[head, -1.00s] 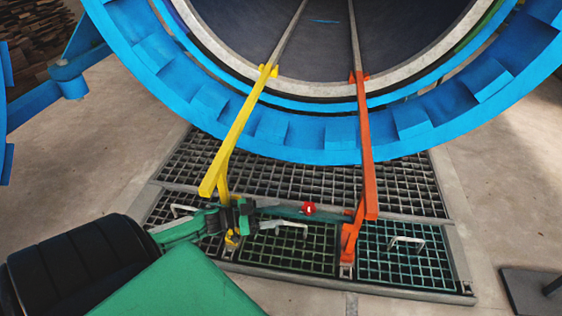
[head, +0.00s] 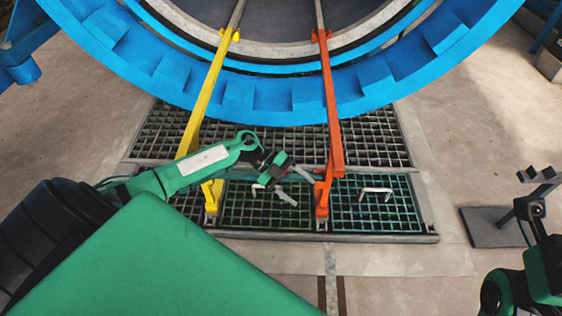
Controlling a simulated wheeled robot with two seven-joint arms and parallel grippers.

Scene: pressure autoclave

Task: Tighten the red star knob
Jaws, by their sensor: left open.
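The red star knob does not show now; my left gripper covers the part of the cross rod where it sat in the earlier head view. My left gripper (head: 304,191) is open, with its two grey fingers apart and nothing seen between them. It hangs over the grating between the yellow rail (head: 206,100) and the orange rail (head: 330,105), in front of the cross rod. I cannot tell whether it touches the rod or the knob.
The blue ring (head: 310,97) of the autoclave mouth stands behind the rails. A floor grating (head: 375,142) with handled panels lies below. The concrete floor (head: 430,255) in front is clear.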

